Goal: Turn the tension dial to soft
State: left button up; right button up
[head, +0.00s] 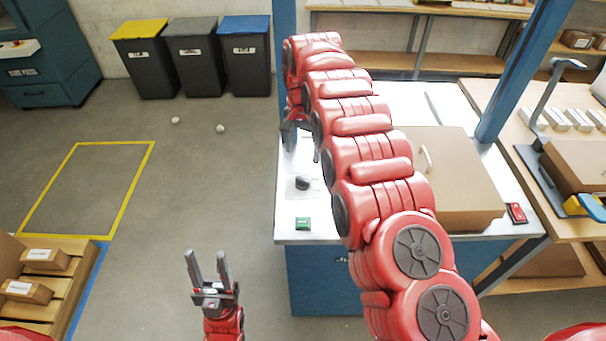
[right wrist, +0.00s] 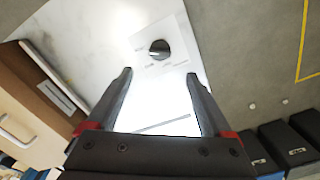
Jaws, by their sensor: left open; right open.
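The tension dial (head: 303,183) is a black round knob on a pale plate, on the white worktop. In the right wrist view the dial (right wrist: 160,48) is beyond my fingertips, roughly centred between them, with small labels too blurred to read. Its pointer setting cannot be told. My right gripper (right wrist: 159,77) is open and empty, with its fingers apart from the dial. In the head view my right gripper (head: 290,127) is partly hidden by my arm, behind the dial. My left gripper (head: 207,270) is open and empty, over the floor left of the bench.
A green button (head: 303,223) is near the bench's front left corner. A brown box-like cover (head: 440,180) with a handle stands right of my right arm, and a red switch (head: 517,212) is at the right edge. A blue post (head: 515,75) rises behind.

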aim_at(303, 179)
notch_tip(303, 179, down, 8)
jog(key=shift+r+p, duration=0.1)
jog(key=shift+p, duration=0.9)
jog(key=shift+f, duration=1.25)
jog(key=shift+c, duration=0.2)
grip_shut()
